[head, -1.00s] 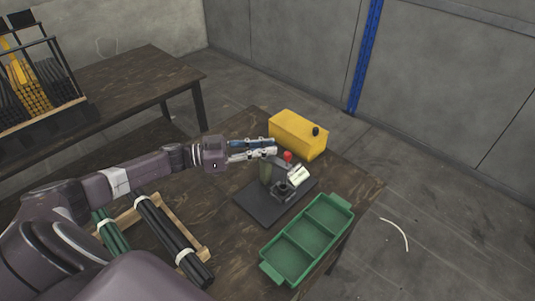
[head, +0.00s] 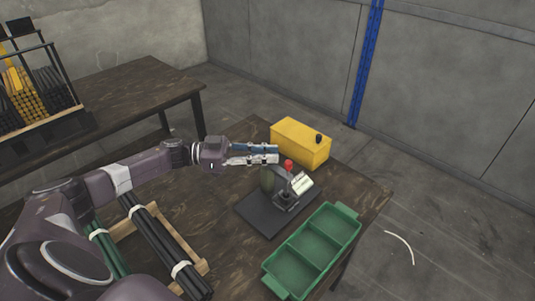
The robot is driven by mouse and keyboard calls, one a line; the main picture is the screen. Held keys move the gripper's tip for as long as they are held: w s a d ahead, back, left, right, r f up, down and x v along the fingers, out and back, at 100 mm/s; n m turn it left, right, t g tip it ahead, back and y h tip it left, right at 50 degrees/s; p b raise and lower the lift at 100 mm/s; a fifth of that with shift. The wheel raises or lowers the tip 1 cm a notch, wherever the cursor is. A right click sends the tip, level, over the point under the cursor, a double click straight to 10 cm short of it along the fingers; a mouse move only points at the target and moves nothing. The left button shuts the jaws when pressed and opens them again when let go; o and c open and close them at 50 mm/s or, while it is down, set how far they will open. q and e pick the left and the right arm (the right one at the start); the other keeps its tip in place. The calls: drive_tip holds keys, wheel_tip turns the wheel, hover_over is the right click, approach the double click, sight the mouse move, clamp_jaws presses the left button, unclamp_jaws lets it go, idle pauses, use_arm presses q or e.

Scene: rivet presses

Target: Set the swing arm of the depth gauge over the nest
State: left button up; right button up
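The depth gauge (head: 268,213) stands on a dark flat base plate on the wooden table. It has a dark olive post, a swing arm (head: 278,172) with a red knob (head: 288,165) at the top, and a pale block (head: 303,185) on its right side. The dark round nest (head: 286,200) sits low on the plate, partly hidden below the arm. My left gripper (head: 276,154) reaches in from the left, its fingers level, just behind and above the post and beside the red knob. I cannot tell whether it touches the arm or how far its fingers are apart. My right gripper is not in view.
A yellow box (head: 299,146) with a black cap stands close behind the gripper. A green divided tray (head: 312,247) lies at the table's front right. Dark and green rods (head: 160,240) lie in a wooden rack under my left arm. A second table (head: 130,85) stands at the back left.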

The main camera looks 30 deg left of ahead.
use_arm(q)
drive_tip(key=o, duration=0.3)
drive_tip(key=shift+o, duration=0.2)
drive_tip(key=v, duration=1.2)
